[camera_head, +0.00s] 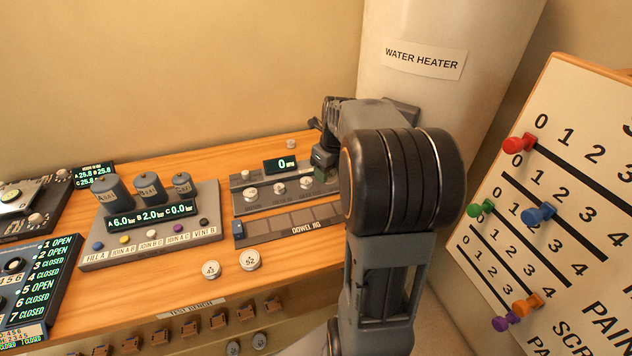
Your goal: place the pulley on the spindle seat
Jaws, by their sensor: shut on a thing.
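My gripper (318,125) is at the back right of the bench, at the right end of a grey spindle unit (265,207) with a "0 RPM" display. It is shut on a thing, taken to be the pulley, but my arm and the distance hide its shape. A dark green block (323,157) shows just below the gripper; I cannot tell whether they touch. Several pale round pieces stand in a row on the unit, one at its left (250,193). Which spot is the spindle seat, I cannot tell.
Two loose pale discs, one on the left (211,269) and one on the right (250,260), lie on the wooden bench in front. A dowel jig (288,222) lies before the unit. A tank panel (150,240) stands left; the water heater (440,70) is close behind my arm.

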